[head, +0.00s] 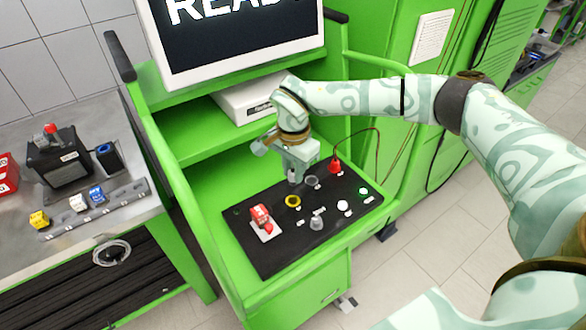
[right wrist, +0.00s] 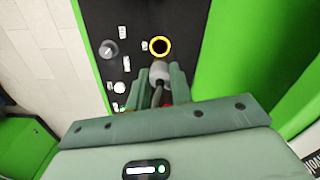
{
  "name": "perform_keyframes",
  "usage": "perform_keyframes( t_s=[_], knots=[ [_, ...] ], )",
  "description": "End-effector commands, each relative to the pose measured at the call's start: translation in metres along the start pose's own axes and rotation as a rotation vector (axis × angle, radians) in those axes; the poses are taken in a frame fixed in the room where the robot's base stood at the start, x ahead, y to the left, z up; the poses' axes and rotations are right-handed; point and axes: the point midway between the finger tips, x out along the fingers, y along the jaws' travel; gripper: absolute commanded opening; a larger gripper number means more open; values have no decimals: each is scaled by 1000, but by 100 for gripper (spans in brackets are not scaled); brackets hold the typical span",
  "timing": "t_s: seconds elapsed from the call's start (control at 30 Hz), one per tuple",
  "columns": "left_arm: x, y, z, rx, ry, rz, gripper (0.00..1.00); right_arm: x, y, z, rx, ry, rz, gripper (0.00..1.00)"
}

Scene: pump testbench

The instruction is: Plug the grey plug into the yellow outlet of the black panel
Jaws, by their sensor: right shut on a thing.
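The black panel (head: 270,250) lies on the green bench. Its yellow outlet (head: 293,201) is a yellow ring with a dark opening; it also shows in the right wrist view (right wrist: 160,46). My right gripper (head: 293,172) is above the panel, shut on the grey plug. The grey plug (right wrist: 160,72) sticks out past the fingertips in the right wrist view and points toward the yellow outlet. There the plug's tip appears just short of the ring, apart from it; its height above the panel is hard to tell. My left gripper is not in view.
A red switch (head: 260,214) on a white plate is left of the yellow outlet. A grey knob (head: 316,222) and white buttons (head: 342,206) are to its right. A red plug (head: 335,166) with a cable stands behind. A monitor (head: 235,40) rises behind the panel.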

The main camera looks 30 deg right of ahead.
Motion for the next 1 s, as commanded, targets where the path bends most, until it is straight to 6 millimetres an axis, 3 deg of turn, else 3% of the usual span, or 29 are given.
perform_keyframes(
  t_s=[0.33,0.5,1.0],
  knots=[
    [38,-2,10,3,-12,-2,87,45,0,0,2,-2,2,5],
    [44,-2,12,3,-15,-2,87,59,0,0,2,-1,2,5],
    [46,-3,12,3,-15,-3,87,65,0,0,2,0,0,5]
  ],
)
